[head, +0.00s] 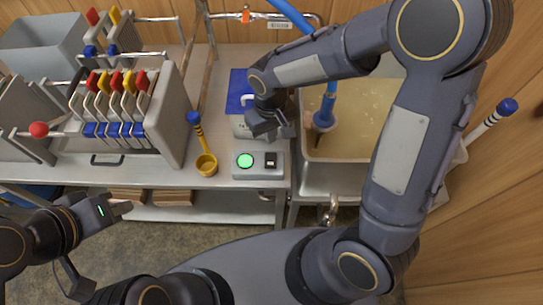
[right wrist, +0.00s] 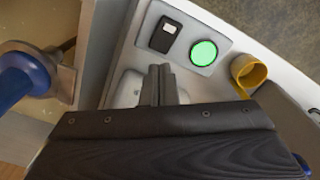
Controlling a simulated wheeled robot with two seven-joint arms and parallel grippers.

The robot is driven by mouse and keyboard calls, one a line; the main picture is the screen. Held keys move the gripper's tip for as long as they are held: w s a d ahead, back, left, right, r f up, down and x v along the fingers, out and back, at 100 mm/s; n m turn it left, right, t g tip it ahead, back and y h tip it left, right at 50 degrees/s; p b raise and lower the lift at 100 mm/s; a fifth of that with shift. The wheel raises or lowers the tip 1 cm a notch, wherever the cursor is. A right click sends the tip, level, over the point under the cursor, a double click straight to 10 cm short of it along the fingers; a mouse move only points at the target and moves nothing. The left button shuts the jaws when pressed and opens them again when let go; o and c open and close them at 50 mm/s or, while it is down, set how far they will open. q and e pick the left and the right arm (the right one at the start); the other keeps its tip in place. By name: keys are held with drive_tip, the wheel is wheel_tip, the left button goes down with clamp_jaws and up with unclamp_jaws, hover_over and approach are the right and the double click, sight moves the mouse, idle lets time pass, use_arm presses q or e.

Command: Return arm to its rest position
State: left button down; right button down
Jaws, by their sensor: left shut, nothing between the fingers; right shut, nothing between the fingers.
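My right arm reaches in from the right over the steel bench. Its gripper (head: 264,129) points down above a pale box (head: 240,128) beside the control box (head: 257,173). In the right wrist view the right gripper's fingers (right wrist: 160,84) are together with nothing between them. The control box with a lit green button (right wrist: 204,53) and a black switch lies just beyond the fingertips. Whether the fingers touch the pale box is hard to tell. My left gripper (head: 122,208) is shut and empty, in front of the bench at lower left.
A steel basin of pale liquid (head: 352,140) with a blue hose (head: 325,100) stands right of the right gripper. A rack with coloured clips (head: 162,112) fills the bench's left. Open floor lies before the bench.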

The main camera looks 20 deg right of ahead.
idle(0.4)
drive_tip(key=s+d+r+m+t+y, duration=0.2)
drive_tip(key=s+d+r, duration=0.2)
drive_tip(key=s+r, duration=0.2)
drive_tip(key=s+d+r+m+t+y, duration=0.1)
drive_tip(key=s+d+r, duration=0.4)
drive_tip(key=s, duration=0.5)
drive_tip(key=r+m+t, duration=0.1)
drive_tip(key=t, duration=0.1)
drive_tip(key=shift+r+t+y, duration=0.3)
drive_tip(key=shift+y, duration=0.1)
